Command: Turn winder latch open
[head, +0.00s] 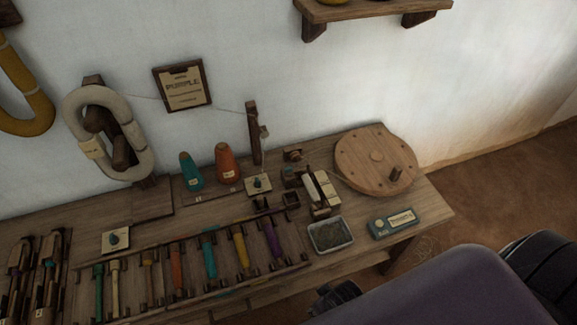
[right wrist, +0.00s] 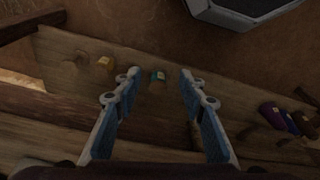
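A round wooden wheel (head: 372,172) with a peg lies at the bench's right end. Left of it is a wooden mechanism with cream blocks (head: 325,188). Two cream plates carry small teal knobs: one plate (head: 250,192) by the upright post, another (head: 108,246) at the left front. I cannot tell which part is the winder latch. My right gripper (right wrist: 160,75) is open in the right wrist view, with nothing between its blue-padded fingers, above a wooden surface. A small teal object (right wrist: 157,77) shows beyond its tips. My left gripper is not in view.
A rack of coloured bobbins (head: 240,250) fills the bench front. Teal (head: 190,171) and orange (head: 227,165) cones stand behind it. A grey tray (head: 331,236) and a teal box (head: 394,224) sit at the front right. A white skein (head: 72,125) hangs at the left.

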